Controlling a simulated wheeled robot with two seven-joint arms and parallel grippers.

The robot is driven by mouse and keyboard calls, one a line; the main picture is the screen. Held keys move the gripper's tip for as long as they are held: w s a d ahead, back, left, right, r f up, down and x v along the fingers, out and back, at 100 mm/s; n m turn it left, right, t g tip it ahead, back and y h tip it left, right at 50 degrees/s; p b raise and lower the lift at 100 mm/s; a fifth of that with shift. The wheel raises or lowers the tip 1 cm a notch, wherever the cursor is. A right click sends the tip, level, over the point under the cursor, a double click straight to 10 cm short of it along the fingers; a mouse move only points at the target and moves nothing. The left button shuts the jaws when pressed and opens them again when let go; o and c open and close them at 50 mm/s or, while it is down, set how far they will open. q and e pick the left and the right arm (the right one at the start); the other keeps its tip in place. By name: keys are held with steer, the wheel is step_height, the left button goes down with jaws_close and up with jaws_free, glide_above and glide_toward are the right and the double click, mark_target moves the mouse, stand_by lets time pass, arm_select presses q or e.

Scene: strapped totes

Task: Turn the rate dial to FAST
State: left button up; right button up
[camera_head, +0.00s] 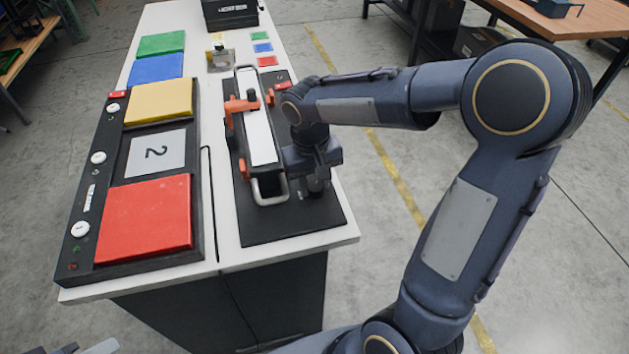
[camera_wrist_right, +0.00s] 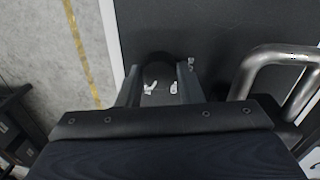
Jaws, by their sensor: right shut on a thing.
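My right gripper (camera_head: 317,187) points down at the right part of the black base plate (camera_head: 290,222) on the white table. In the right wrist view its two fingers (camera_wrist_right: 158,80) stand on either side of a dark round knob (camera_wrist_right: 158,70), which appears to be the rate dial, and are shut on it. White marks show between the fingers, too small to read. The dial's pointer and its FAST setting cannot be made out. In the head view the gripper mostly hides the dial.
A long white-topped device with a metal handle (camera_head: 268,197) and orange clamps (camera_head: 241,104) stands just left of my right gripper. A black panel (camera_head: 84,200) with red, yellow and numbered pads lies further left. The table's front edge is close.

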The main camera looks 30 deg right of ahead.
mark_target(313, 186)
stand_by(0.4)
steer(key=o, duration=1)
steer(key=shift+c, duration=0.2)
steer(key=r, duration=0.5)
steer(key=r+p, duration=0.1)
steer(key=r, duration=0.2)
steer(key=shift+a, duration=0.25)
steer(key=s+a+r+t+y+p, duration=0.1)
steer(key=s+t+y+p, duration=0.1)
steer(key=s, duration=0.6)
steer(key=s+a+r+t+y+p, duration=0.1)
steer(key=s+t+y+p, duration=0.1)
steer(key=s, duration=0.7)
steer(key=shift+a+t, duration=0.25)
steer(key=shift+t, duration=0.55)
